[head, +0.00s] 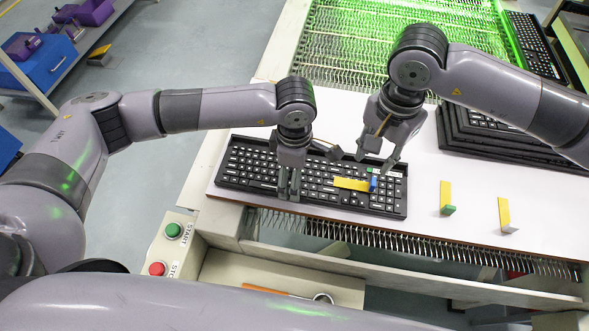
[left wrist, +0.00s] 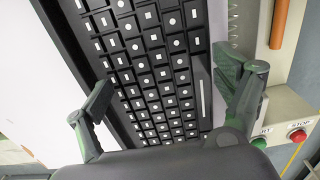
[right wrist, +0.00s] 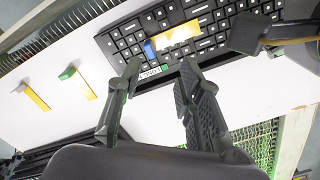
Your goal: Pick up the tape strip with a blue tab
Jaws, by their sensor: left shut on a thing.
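A yellow tape strip with a blue tab (head: 350,184) lies on the black keyboard (head: 232,176), over its right part. It also shows in the right wrist view (right wrist: 178,36), just beyond the fingertips. My right gripper (head: 374,162) is open and empty, close above the keyboard's back edge by the blue tab. My left gripper (head: 289,190) is shut on the keyboard, its fingers set wide across it. In the left wrist view the keyboard (left wrist: 150,70) runs between those fingers.
Two more yellow strips lie on the white table to the right, one with a green tab (head: 446,198) and one with a grey tab (head: 505,215). Stacked keyboards (head: 470,135) stand at the back right. Green (head: 173,230) and red buttons (head: 157,268) are at front left.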

